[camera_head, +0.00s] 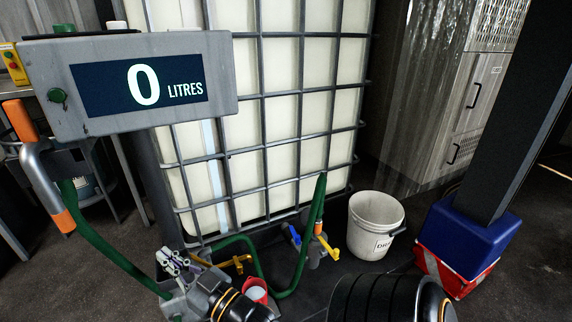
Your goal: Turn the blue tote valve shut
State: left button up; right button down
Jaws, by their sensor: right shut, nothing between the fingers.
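The blue valve handle (295,236) is small and sits low at the front of the caged white tote (280,120), beside the grey valve fitting. A yellow handle (326,247) is just to its right, and a green hose (309,225) runs down close by. My right gripper (173,261) is at the lower left, shut and empty, well to the left of the blue handle and apart from it. The handle's exact angle is too small to tell. My left gripper is not in view.
A display (140,83) reading 0 LITRES hangs at upper left. A nozzle with orange ends (20,120) hangs below it. A white bucket (375,225) stands right of the valve. A blue and red post base (462,245) is farther right.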

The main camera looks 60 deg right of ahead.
aim_at(297, 238)
jog(key=k+l+u, duration=0.3)
jog(key=k+l, duration=0.45)
jog(key=l, duration=0.35)
jog(key=k+l+u, duration=0.3)
jog(key=k+l, duration=0.55)
